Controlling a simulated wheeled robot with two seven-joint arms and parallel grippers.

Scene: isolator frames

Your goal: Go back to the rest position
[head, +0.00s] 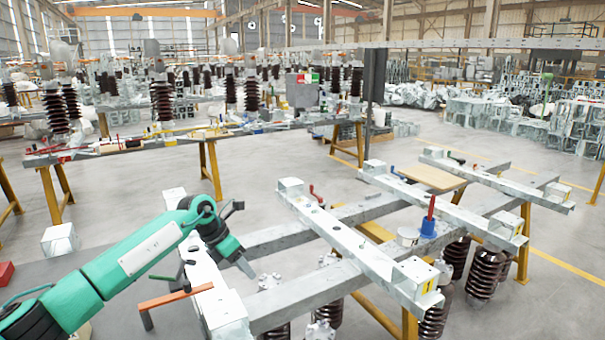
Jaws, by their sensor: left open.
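My left arm (130,258), green with a pale panel, comes in from the lower left. My left gripper (241,238) is dark with grey fingertips and is open and empty. It is in the air over the near left part of the steel frame (340,245), close to its left beam. I cannot tell its exact height above the beam. My right gripper is not in view.
An orange bracket (176,297) stands near my left forearm. Brown insulators (485,272) hang below. A long workbench (205,138) stands behind. Open floor lies between.

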